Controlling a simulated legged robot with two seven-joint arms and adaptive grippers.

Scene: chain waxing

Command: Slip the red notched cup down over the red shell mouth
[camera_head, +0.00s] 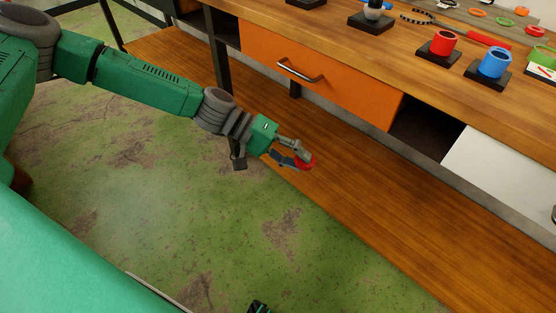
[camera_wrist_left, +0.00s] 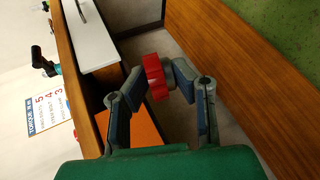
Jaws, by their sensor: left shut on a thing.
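My left gripper (camera_head: 300,161) is shut on the red notched cup (camera_head: 309,161), low in front of the bench and above the wooden lower shelf. In the left wrist view the cup (camera_wrist_left: 155,78) sits between the fingertips, its notched edge showing. The red shell (camera_head: 443,42) stands upright on a black base on the bench top, with its round mouth open upward. It is far up and to the right of my left gripper, and the cup is well apart from it.
A blue cylinder (camera_head: 494,62) on a black base stands right of the red shell. A red-handled tool (camera_head: 487,39) lies behind them. The orange drawer (camera_head: 318,72) and the bench edge lie between my left gripper and the bench top. Green floor is clear in front.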

